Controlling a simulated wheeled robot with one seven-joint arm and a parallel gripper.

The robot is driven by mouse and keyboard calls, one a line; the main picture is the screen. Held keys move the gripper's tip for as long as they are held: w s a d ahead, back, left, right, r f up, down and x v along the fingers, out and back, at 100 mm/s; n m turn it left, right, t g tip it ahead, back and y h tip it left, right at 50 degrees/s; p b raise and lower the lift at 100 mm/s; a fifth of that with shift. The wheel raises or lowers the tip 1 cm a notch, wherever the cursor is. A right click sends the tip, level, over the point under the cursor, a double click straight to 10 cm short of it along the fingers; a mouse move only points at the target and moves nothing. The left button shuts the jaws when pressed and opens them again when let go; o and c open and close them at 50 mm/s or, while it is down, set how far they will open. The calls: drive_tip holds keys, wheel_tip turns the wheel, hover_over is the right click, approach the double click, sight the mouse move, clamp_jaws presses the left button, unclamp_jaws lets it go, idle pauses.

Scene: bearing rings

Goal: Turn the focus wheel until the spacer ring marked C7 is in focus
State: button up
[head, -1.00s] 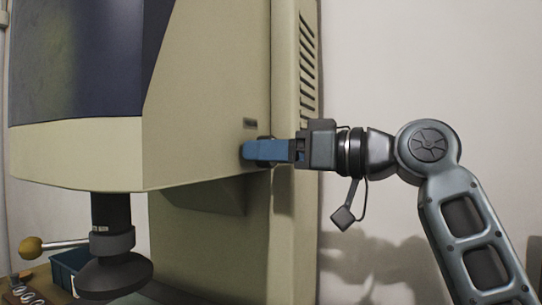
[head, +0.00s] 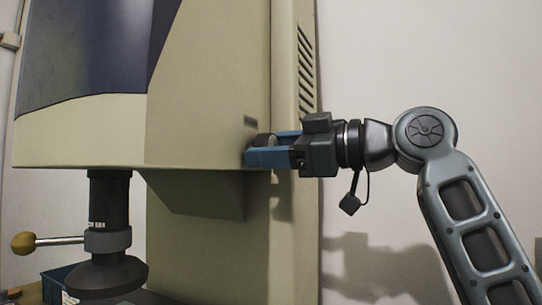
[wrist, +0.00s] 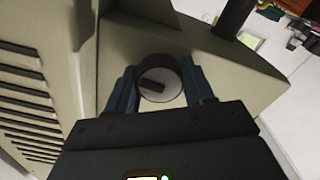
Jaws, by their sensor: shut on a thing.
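The focus wheel (head: 264,140) is a small dark round knob on the right side of the beige machine. In the wrist view its pale, round end face (wrist: 160,84) with a dark bar-shaped mark sits between the two blue fingers. My gripper (head: 261,147) is shut on the wheel, one finger on each side, with its wrist reaching in from the right. The spacer ring marked C7 cannot be made out in either view. The dark panel (head: 95,50) on the machine's front shows no readable picture.
The machine's beige housing (head: 205,120) is close to my fingers. Below it hang a black lens barrel (head: 108,205) and a lever with a yellow ball (head: 23,243). A blue bin (head: 55,283) is at lower left. The right side is open before a pale wall.

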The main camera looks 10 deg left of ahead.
drive_tip(key=shift+f, duration=0.1)
idle(0.4)
drive_tip(key=o, duration=1)
drive_tip(key=shift+o, duration=0.2)
drive_tip(key=v, duration=0.7)
drive_tip(key=shift+d, duration=0.4)
drive_tip(key=shift+s, duration=0.1)
